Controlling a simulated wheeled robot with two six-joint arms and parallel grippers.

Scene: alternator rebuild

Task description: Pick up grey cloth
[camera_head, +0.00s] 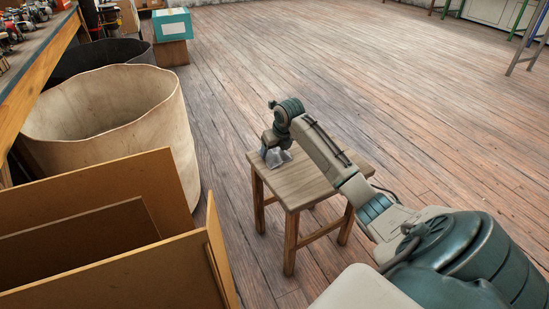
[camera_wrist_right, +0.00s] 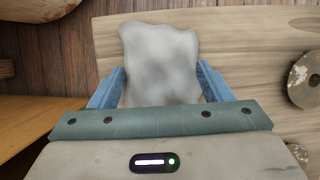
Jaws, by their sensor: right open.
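The grey cloth (camera_head: 277,157) lies crumpled on top of a small wooden stool (camera_head: 312,187) in the head view. In the right wrist view the cloth (camera_wrist_right: 160,60) shows as a pale grey, soft-edged piece on the wood. My right gripper (camera_wrist_right: 160,88) is open, with one blue finger on each side of the cloth's near part. In the head view my right arm reaches over the stool and its wrist hides part of the cloth. I cannot tell whether the fingers touch the cloth. My left gripper does not show.
Round worn metal parts (camera_wrist_right: 305,80) lie at the right in the wrist view. Left of the stool stand a large beige bin (camera_head: 115,125) and an open cardboard box (camera_head: 100,225). A workbench edge (camera_head: 40,75) is at the far left.

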